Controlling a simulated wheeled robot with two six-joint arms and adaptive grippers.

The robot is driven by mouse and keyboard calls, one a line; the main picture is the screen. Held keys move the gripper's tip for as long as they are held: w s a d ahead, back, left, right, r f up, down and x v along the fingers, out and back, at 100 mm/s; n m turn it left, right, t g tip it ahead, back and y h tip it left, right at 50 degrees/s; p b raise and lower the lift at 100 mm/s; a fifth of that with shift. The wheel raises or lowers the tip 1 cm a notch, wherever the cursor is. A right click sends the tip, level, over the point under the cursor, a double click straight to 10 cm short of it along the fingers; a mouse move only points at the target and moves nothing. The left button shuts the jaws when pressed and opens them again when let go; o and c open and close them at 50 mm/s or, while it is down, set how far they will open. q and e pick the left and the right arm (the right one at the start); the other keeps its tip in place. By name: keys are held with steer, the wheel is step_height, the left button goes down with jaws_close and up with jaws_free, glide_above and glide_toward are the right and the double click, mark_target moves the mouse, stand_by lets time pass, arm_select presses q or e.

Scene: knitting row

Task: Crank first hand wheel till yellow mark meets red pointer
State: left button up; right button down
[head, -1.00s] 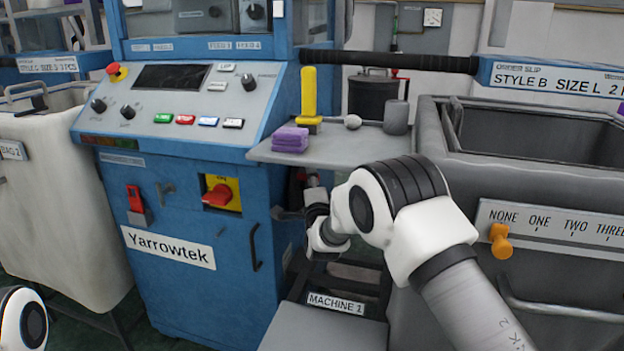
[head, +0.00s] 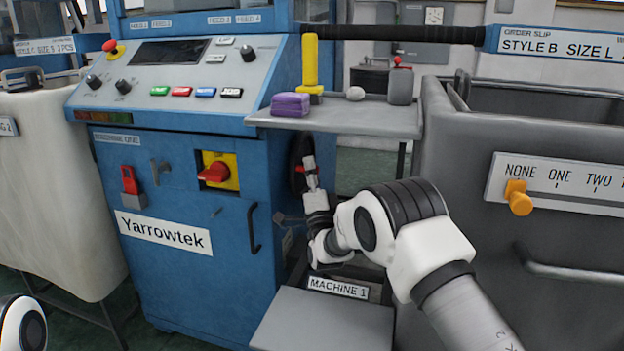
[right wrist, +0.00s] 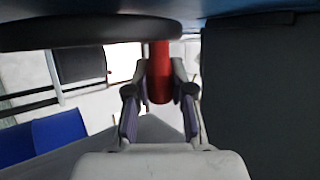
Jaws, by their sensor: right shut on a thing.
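The hand wheel (head: 297,165) is a dark wheel on the right side of the blue machine, seen nearly edge-on under the grey shelf. Its dark rim (right wrist: 80,34) crosses the upper left of the right wrist view. A red handle (right wrist: 160,70) stands out from the wheel. My right gripper (right wrist: 160,92) is shut on this handle, with one finger on each side. In the head view the right gripper (head: 312,182) is small and partly hidden by its own arm. I cannot make out the yellow mark or a red pointer. My left gripper is out of view.
The grey shelf (head: 340,121) is above the wheel, with a purple block (head: 290,104) and a yellow upright tool (head: 310,65). A grey bin (head: 450,160) stands to the right. A low grey box (head: 320,322) labelled MACHINE 1 is below.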

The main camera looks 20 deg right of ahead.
step_height(320, 180, down, 2)
steer(key=shift+s+n+t+y+b, duration=0.1)
steer(key=shift+n+t+y+b, duration=0.9)
steer(key=shift+n+y, duration=0.1)
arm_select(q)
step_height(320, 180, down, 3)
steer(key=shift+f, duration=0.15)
arm_select(e)
steer(key=shift+a+f, duration=0.1)
steer(key=shift+f, duration=0.15)
steer(key=c, duration=1)
jaws_free()
steer(key=shift+h, duration=0.3)
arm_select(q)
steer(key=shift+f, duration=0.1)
arm_select(e)
steer(key=shift+s, duration=0.1)
steer(key=s, duration=1.2)
steer(key=shift+s+a+f, duration=0.15)
steer(key=shift+s+f, duration=0.25)
